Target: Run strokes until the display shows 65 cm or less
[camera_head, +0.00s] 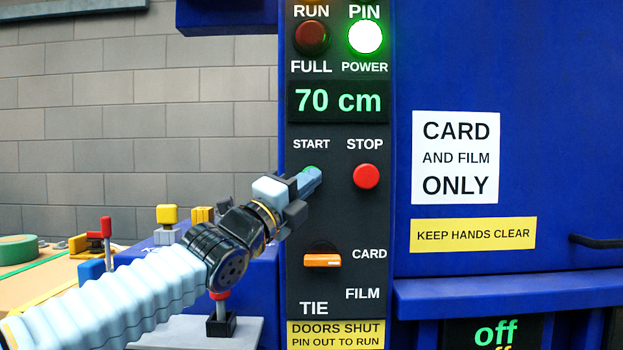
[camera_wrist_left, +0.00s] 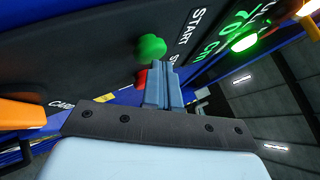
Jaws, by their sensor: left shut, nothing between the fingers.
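The display (camera_head: 338,101) on the dark control panel reads 70 cm in green. The green START button (camera_head: 310,168) is mostly hidden behind my left gripper (camera_head: 314,178) in the head view. In the left wrist view the green button (camera_wrist_left: 152,47) stands just beyond the closed fingertips (camera_wrist_left: 165,68). My left gripper is shut and empty; I cannot tell whether its tips touch the button. The red STOP button (camera_head: 366,176) is to the right of the gripper, apart from it. My right gripper is not in view.
The PIN/POWER lamp (camera_head: 365,37) glows bright green; the RUN/FULL lamp (camera_head: 312,37) is dark red. The orange selector knob (camera_head: 322,260) lies level below the buttons. A blue machine body (camera_head: 560,100) is on the right. Green tape (camera_head: 18,249) lies at far left.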

